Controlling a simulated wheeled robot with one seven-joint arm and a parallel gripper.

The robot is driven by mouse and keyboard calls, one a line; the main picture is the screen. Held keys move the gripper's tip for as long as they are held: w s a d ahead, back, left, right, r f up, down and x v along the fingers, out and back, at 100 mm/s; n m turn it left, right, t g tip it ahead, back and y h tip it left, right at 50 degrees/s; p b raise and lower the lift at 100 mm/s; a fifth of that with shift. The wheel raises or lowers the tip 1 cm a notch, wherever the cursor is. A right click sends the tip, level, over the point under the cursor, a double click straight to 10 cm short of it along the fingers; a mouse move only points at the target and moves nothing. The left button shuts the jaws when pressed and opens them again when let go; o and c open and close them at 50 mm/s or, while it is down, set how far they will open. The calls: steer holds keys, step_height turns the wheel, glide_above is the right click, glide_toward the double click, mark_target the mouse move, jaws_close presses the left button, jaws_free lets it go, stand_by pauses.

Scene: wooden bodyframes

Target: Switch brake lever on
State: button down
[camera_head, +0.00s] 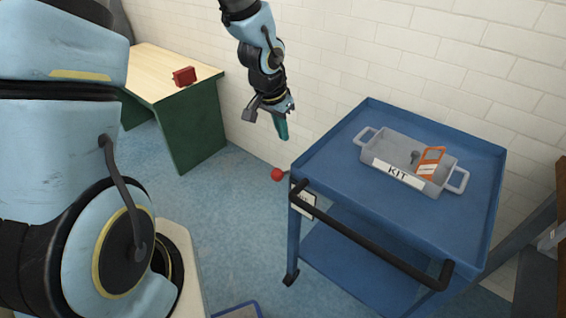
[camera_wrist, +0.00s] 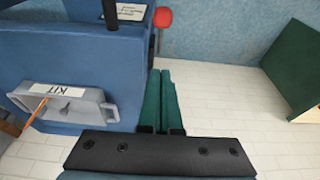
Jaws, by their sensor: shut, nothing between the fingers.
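The brake lever shows as a red ball knob (camera_head: 277,174) at the left side of the blue cart (camera_head: 345,215), low beside its top tray. In the wrist view the red knob (camera_wrist: 162,17) sits at the top on a thin grey rod, beside the cart (camera_wrist: 50,55). My gripper (camera_head: 284,132) hangs above and slightly right of the knob in the head view, apart from it. Its teal fingers (camera_wrist: 161,78) are together in the wrist view, with nothing between them. Most of the rod is hidden in the head view.
A grey KIT tray (camera_head: 455,182) with an orange item (camera_head: 431,160) and a dark tool lies on the cart. The cart has a black handle (camera_head: 370,237). A green table (camera_head: 190,130) with a red object (camera_head: 184,76) stands left. A brick wall is behind.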

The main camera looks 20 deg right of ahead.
steer(key=p+x, duration=0.1)
steer(key=x, duration=0.7)
steer(key=shift+s, duration=0.15)
steer(key=shift+s+a+f+p, duration=0.2)
steer(key=shift+a+f, duration=0.1)
steer(key=shift+f, duration=0.25)
steer(key=shift+s+a+f+p, duration=0.1)
steer(key=shift+a+f+p, duration=0.15)
steer(key=shift+f, duration=0.3)
steer(key=shift+s+a+f, duration=0.1)
steer(key=shift+a+f, duration=0.25)
steer(key=shift+f, duration=0.4)
